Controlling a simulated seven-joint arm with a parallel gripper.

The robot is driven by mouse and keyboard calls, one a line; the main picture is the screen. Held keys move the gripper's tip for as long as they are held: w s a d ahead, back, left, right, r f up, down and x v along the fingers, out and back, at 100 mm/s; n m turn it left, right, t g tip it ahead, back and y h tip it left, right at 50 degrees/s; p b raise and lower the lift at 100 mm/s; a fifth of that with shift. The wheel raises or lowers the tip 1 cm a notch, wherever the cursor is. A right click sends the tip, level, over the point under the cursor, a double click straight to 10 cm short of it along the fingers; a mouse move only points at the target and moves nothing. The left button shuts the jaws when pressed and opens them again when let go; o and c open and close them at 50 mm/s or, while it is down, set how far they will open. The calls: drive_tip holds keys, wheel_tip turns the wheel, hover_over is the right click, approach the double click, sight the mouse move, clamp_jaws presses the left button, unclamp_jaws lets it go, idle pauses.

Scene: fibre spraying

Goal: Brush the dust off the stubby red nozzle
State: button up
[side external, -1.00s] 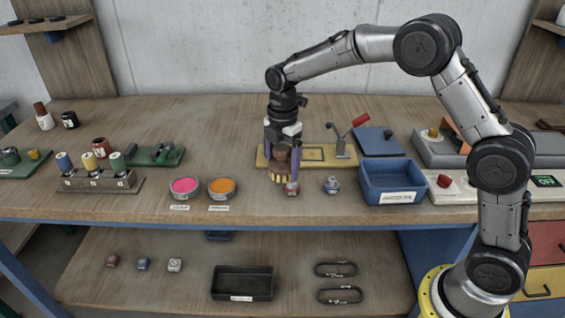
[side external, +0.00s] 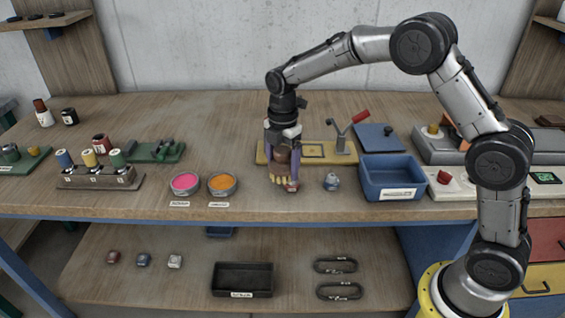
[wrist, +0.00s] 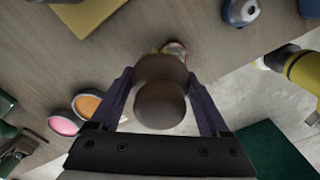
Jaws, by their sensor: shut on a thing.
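My gripper (side external: 282,158) is shut on a brush (side external: 282,161) with a rounded brown handle and pale yellow bristles pointing down. In the wrist view the brush handle (wrist: 160,95) sits between the purple fingers and hides most of the bristles. The stubby red nozzle (side external: 292,186) stands on the bench just right of the bristles, partly covered by them and the finger; whether they touch is hard to tell. A little of it shows past the handle in the wrist view (wrist: 175,47). Dust on it is too small to make out.
A grey-blue nozzle (side external: 331,182) stands close on the right, before a blue bin (side external: 392,182). Pink (side external: 185,184) and orange (side external: 222,184) pots are left. A yellow board with a red-handled lever (side external: 343,146) is behind. Bare bench lies between the orange pot and the brush.

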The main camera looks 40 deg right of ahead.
sight(282, 149)
drive_tip(key=shift+f, duration=0.2)
drive_tip(key=shift+s+d+r, duration=0.1)
drive_tip(key=shift+s+d, duration=1.5)
drive_tip(key=shift+d, duration=0.05)
drive_tip(key=shift+s+d, duration=0.15)
drive_tip(key=shift+w+a+f, duration=0.25)
drive_tip(key=shift+w+a, duration=0.6)
drive_tip(key=shift+a, duration=0.1)
drive_tip(key=shift+w+a+f, duration=0.25)
drive_tip(key=shift+w+a, duration=0.55)
drive_tip(key=shift+a, duration=0.1)
drive_tip(key=shift+w+r, duration=0.1)
drive_tip(key=shift+r, duration=3.15)
